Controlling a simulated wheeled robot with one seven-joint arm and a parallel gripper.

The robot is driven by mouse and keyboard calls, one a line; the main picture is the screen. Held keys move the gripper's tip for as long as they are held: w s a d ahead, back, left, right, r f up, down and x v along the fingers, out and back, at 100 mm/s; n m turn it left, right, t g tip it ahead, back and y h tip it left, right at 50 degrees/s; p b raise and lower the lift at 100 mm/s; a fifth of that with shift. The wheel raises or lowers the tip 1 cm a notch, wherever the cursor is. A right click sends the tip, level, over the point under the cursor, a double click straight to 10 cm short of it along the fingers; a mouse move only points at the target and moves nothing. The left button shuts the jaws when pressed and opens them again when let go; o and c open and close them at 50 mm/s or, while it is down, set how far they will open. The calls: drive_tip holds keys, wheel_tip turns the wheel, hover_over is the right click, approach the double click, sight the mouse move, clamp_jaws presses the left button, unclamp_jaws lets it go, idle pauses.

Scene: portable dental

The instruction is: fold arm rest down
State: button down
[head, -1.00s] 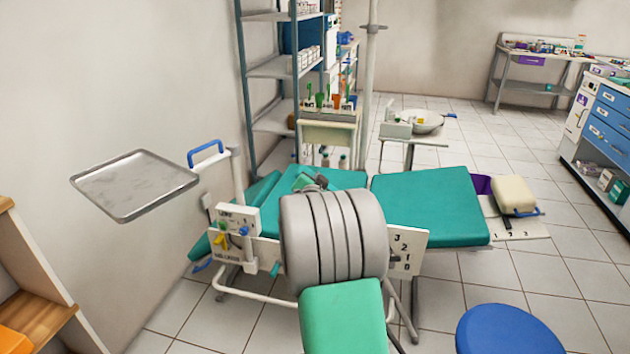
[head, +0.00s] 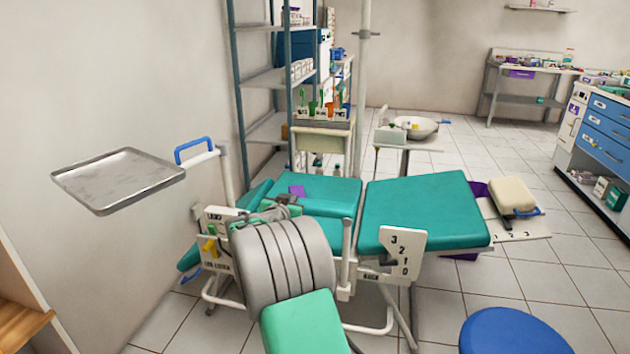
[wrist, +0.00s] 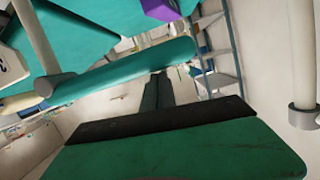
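The teal dental chair (head: 425,212) stands ahead in the head view, its parts spread nearly flat. In the wrist view, a long teal padded bar (wrist: 110,78), which looks like the arm rest, crosses behind my fingertips. I cannot tell whether it touches them. My gripper (wrist: 158,88) shows two dark fingers side by side, with nothing visible between them. In the head view my gripper (head: 287,200) is over the near side of the seat, partly hidden by my grey ringed arm. A white post (head: 346,255) stands upright at the chair's near side, right of my arm.
A metal tray (head: 118,180) and a blue handle (head: 194,148) are at the left. A numbered white panel (head: 400,253) is on the chair's near side. A purple block (head: 297,191) lies on the seat. A blue stool (head: 512,332) stands front right. Shelves (head: 270,78) stand behind.

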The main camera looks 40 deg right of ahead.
drive_tip(key=shift+f, duration=0.3)
drive_tip(key=shift+a, duration=0.1)
wheel_tip(320, 180, up, 4)
drive_tip(key=shift+w+r+p, duration=0.1)
drive_tip(key=shift+p, duration=0.65)
drive_tip(key=s+a+r+n+g+y+p, duration=0.15)
drive_tip(key=s+a+r+y+p, duration=0.3)
drive_tip(key=a, duration=0.45)
drive_tip(key=s+a+r+n+y+p, duration=0.1)
drive_tip(key=s+a+r+n+p, duration=0.3)
drive_tip(key=a+p, duration=0.45)
drive_tip(key=s+a+r+n+g+y+p, duration=0.1)
drive_tip(key=s+a+r+y+p, duration=0.3)
drive_tip(key=a, duration=0.7)
drive_tip(key=s+a+r+n+g+y+p, duration=0.3)
drive_tip(key=s+a+n+p, duration=0.3)
drive_tip(key=s+a, duration=0.6)
drive_tip(key=s+p, duration=0.1)
drive_tip(key=s, duration=0.2)
drive_tip(key=shift+r+p, duration=0.2)
drive_tip(key=shift+p, duration=0.15)
